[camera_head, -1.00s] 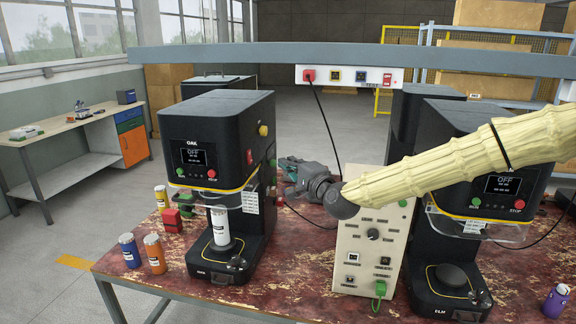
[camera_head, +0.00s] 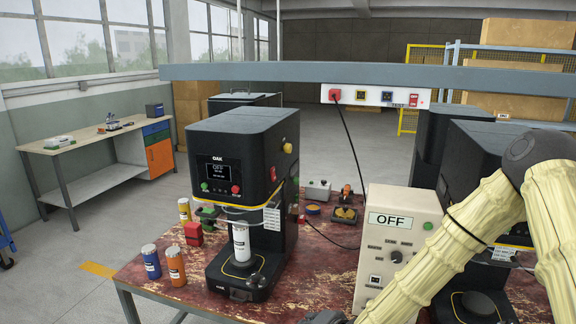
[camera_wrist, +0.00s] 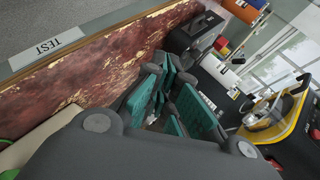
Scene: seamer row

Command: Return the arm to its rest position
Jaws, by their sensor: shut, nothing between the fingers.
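My arm, in a cream ribbed sleeve (camera_head: 470,235), is bent at a dark joint on the right side of the head view. It hides much of the right-hand seamer (camera_head: 475,150). My gripper (camera_wrist: 172,108) shows in the wrist view, with dark links and teal finger pads. It is shut and empty. I cannot make out its fingers in the head view. The OAK seamer (camera_head: 240,150) stands on the table, its screen showing OFF. A white can (camera_head: 241,243) stands upright on its lower plate.
A cream control box (camera_head: 400,222) with an OFF display stands beside my arm. Blue (camera_head: 151,262) and orange (camera_head: 176,266) cans stand at the left of the red-brown table (camera_head: 185,295). A grey overhead beam (camera_head: 290,71) crosses above the seamers.

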